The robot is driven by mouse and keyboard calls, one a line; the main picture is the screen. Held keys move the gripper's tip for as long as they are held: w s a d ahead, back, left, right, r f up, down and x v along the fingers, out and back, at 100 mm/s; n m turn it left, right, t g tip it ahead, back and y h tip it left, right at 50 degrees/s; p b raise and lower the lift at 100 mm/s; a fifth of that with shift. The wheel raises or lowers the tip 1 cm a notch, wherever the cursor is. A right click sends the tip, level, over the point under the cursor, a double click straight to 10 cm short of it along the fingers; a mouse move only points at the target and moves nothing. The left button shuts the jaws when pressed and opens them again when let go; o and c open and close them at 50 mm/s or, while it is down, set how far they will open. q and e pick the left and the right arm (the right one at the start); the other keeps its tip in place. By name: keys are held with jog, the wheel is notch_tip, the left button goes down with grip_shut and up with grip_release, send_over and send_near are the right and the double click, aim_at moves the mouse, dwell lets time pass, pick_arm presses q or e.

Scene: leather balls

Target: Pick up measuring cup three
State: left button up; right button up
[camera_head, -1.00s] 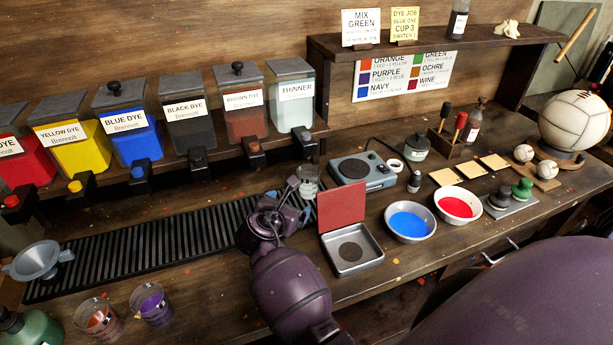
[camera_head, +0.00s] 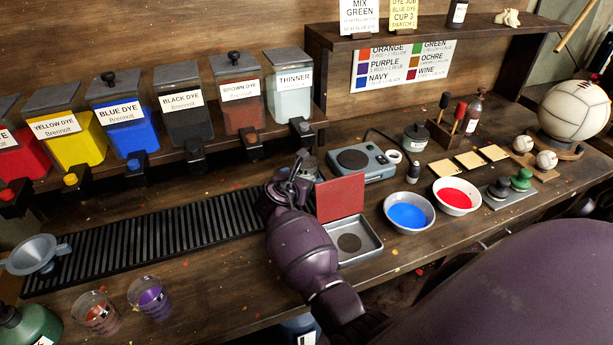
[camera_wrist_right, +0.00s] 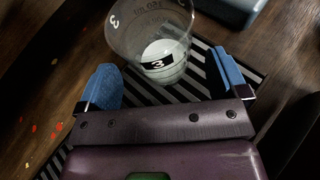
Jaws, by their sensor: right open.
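My left gripper is not in view.
A grey scale (camera_head: 360,162) and a tin with a raised red lid (camera_head: 340,198) stand close right of the gripper. Dye dispensers (camera_head: 185,110) line the back. Two other cups (camera_head: 150,298) stand front left. Blue (camera_head: 408,214) and red (camera_head: 457,196) dye bowls are at right.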

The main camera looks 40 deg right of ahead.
jog(key=shift+x, duration=0.9)
jog(key=c, duration=0.9)
jog(key=shift+c, duration=0.9)
jog(key=shift+r, duration=0.15)
